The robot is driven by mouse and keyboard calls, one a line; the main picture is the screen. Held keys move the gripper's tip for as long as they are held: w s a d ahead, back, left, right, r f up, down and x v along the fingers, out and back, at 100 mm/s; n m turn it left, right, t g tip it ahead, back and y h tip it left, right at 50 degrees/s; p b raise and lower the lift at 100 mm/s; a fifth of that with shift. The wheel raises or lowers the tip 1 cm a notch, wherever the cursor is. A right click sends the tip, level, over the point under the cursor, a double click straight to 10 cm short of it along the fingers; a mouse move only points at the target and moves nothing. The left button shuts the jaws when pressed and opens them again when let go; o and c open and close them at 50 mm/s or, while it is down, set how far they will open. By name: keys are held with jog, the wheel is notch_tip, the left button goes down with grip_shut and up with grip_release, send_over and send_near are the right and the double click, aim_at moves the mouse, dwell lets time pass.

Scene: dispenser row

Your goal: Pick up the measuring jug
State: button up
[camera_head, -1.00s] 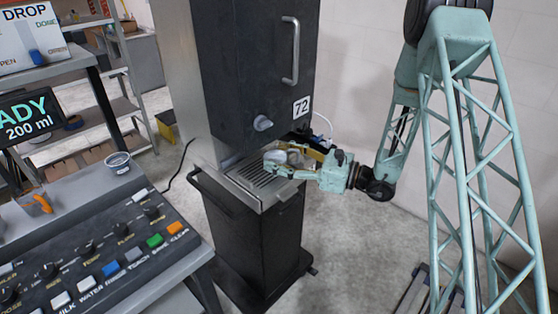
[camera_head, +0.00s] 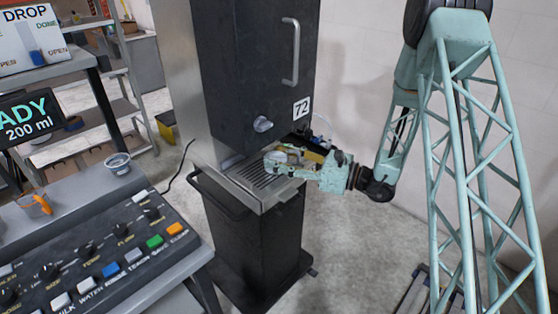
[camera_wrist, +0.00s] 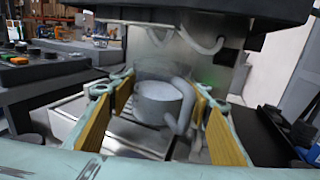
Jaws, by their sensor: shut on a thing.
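The measuring jug (camera_wrist: 158,100) is a translucent grey vessel with a curved handle on its right side in the wrist view. Something pale fills its inside. It is upright over the slatted drip tray (camera_wrist: 130,138) of the dispenser. My gripper (camera_wrist: 160,112) is shut on the jug, with a yellow-padded finger on each side. In the head view my gripper (camera_head: 292,163) reaches in from the right over the drip tray, and the jug (camera_head: 276,157) shows only partly between the fingers. I cannot tell whether the jug's base touches the tray.
The dark dispenser (camera_head: 250,70) marked 72 overhangs the tray, with a knob (camera_head: 263,124) on its front. A control panel (camera_head: 100,255) and a small cup (camera_head: 118,163) are at the left. A display (camera_head: 30,117) reads 200 ml.

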jog(key=shift+r, duration=0.2)
jog(key=shift+r+p, duration=0.55)
jog(key=shift+r, duration=1.05)
jog(key=s+d+p, duration=0.1)
jog(key=s+d, duration=0.2)
jog(key=s, duration=0.4)
jog(key=s+d+r, duration=0.1)
jog(key=s+d, duration=0.2)
jog(key=s, duration=0.4)
jog(key=shift+s+d+r+p, duration=0.15)
jog(key=shift+s+r+p, duration=0.05)
jog(key=shift+s+p, duration=0.15)
